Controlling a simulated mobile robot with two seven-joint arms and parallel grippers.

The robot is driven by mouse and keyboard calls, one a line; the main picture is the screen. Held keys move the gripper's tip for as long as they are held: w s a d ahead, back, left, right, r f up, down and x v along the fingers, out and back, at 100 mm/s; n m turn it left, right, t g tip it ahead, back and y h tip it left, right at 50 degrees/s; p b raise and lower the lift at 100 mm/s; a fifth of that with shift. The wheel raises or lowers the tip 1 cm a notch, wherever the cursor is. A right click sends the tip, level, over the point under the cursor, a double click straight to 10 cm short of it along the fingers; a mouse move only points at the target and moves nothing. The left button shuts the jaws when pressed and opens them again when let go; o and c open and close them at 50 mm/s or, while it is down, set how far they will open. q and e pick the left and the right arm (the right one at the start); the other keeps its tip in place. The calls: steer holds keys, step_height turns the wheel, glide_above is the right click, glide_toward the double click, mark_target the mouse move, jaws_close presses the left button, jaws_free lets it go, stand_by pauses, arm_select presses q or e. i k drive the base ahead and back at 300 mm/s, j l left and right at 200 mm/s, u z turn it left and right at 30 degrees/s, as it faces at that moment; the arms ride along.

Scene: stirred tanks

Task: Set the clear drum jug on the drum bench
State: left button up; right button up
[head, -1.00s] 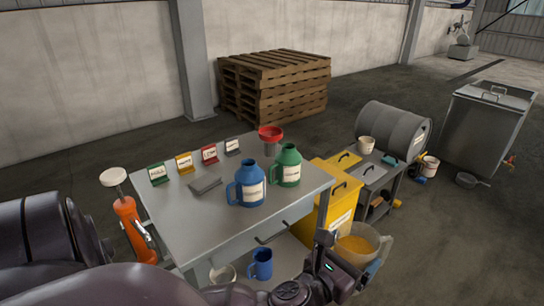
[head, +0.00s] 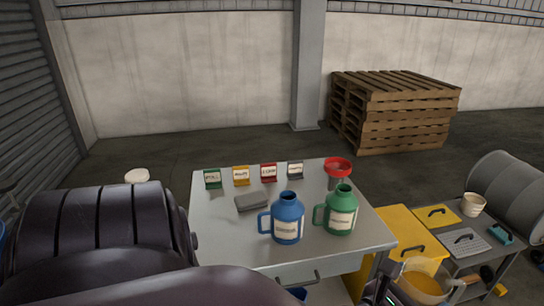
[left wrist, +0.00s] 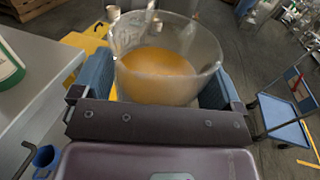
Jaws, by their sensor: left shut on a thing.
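My left gripper (left wrist: 160,88) is shut on the clear drum jug (left wrist: 168,62), which holds orange liquid; its blue finger pads lie on both sides of the jug. In the head view, the jug (head: 424,284) is at the bottom right, in front of the yellow cabinet, partly cut off by the picture edge. The low grey bench by the drum, apparently the drum bench (head: 499,262), stands to the right and beyond the jug. The jug is apart from this bench. My right gripper is not in view.
A grey drum (head: 515,190) lies behind the low bench. A cream cup (head: 473,204), a clipboard-like plate (head: 465,243) and a teal item (head: 500,233) crowd its top. The larger table (head: 230,235) holds a blue jug (head: 287,220), a green jug (head: 340,213) and a red funnel (head: 338,165).

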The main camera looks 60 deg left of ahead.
mark_target(236, 239)
steer(key=i+l+u, duration=0.1)
steer(key=u, duration=0.3)
steer(key=i+l+u, duration=0.2)
steer(key=u, duration=0.25)
steer(key=i+l+u, duration=0.2)
steer(key=u, duration=0.2)
steer(key=i+l+u, duration=0.1)
steer(key=l+u, duration=0.5)
steer(key=u, duration=0.2)
steer(key=i+l, duration=0.05)
